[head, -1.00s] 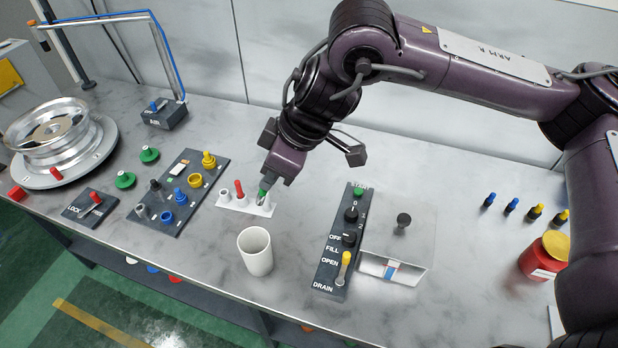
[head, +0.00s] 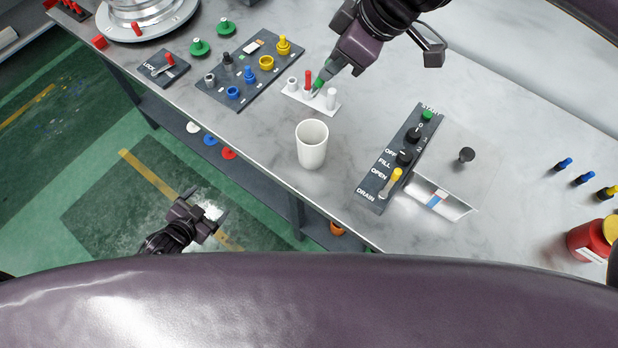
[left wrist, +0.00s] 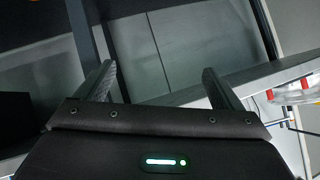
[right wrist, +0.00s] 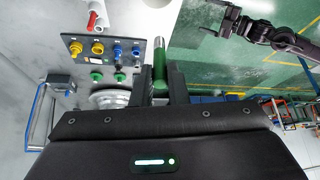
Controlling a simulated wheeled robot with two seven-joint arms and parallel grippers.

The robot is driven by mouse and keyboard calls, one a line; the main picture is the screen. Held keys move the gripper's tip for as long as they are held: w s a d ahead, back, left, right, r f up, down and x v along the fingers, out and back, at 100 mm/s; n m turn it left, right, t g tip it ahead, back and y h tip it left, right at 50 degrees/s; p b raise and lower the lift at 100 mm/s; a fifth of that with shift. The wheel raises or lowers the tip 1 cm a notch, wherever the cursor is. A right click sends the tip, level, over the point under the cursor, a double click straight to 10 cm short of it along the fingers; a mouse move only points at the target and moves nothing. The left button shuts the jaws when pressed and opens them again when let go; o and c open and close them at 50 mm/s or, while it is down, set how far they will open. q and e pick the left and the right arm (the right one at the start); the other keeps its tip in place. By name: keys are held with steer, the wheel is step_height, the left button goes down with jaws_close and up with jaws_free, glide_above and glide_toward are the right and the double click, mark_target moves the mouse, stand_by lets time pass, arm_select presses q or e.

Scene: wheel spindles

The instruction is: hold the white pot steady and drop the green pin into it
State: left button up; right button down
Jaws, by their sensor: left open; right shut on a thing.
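The white pot (head: 312,148) stands upright and open on the table, with neither gripper touching it. My right gripper (head: 325,77) is shut on the green pin (head: 319,84), behind the pot in the head view. The pin is tilted, its silvery end pointing down, and overlaps the white rack (head: 300,97); its exact height is unclear. In the right wrist view the green pin (right wrist: 160,66) sits between the fingers. My left gripper (head: 207,217) is open and empty, off the table's front edge over the floor; the left wrist view shows its fingers (left wrist: 158,85) apart.
The rack also holds a red pin (head: 308,80). A dark panel with colored pegs (head: 240,78) lies left of it. A switch panel (head: 385,178) and a box with a black knob (head: 466,155) stand right of the pot. The table around the pot is clear.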

arm_select(q)
steer(key=d+r+t+h, duration=0.2)
steer(key=d+r, duration=0.5)
steer(key=d, duration=0.2)
steer(key=n+t+y, duration=0.3)
steer(key=n+y, duration=0.1)
steer(key=n, duration=0.4)
glide_toward(313, 129)
steer(key=x, duration=0.7)
steer(key=shift+s+f, duration=0.1)
